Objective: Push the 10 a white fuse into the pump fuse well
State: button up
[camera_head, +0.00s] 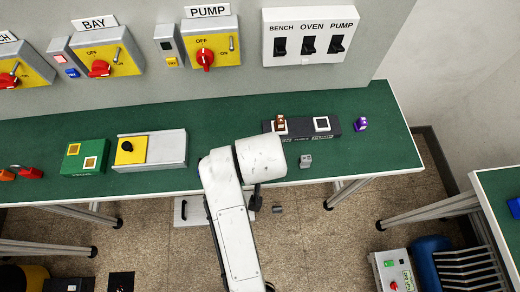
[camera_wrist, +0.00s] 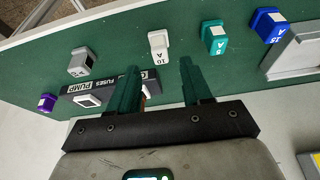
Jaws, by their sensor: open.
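The white fuse marked 10 A (camera_wrist: 159,46) stands on the green bench in the wrist view, apart from the fuse block; in the head view my arm hides it. My gripper (camera_wrist: 159,66) is open and empty, its two teal fingers pointing toward the bench. The white fuse shows between and just beyond the fingertips, not gripped. The pump fuse well (camera_wrist: 88,100) is a white-framed square in the black fuse block, left of my fingers. In the head view the pump well (camera_head: 321,123) is at the block's right end and looks empty.
A brown fuse (camera_head: 280,124) sits at the block's left well. A grey fuse (camera_head: 305,160) and a purple fuse (camera_head: 361,124) stand near the block. A teal fuse (camera_wrist: 213,38) and a blue fuse (camera_wrist: 271,25) stand right of the white one in the wrist view.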

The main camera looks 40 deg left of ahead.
jog(key=b+x, duration=0.2)
jog(key=shift+f, duration=0.4)
jog(key=shift+b+x, duration=0.75)
jog(key=shift+x, duration=0.65)
jog(key=shift+w+a, duration=0.1)
jog(key=shift+a, duration=0.05)
grip_shut()
jog(key=shift+r, duration=0.15)
notch_tip(320, 180, up, 6)
jog(key=p, duration=0.6)
jog(key=shift+r, duration=0.15)
jog(key=shift+r+b, duration=0.3)
jog(key=shift+b, duration=0.15)
jog(key=shift+r, duration=0.45)
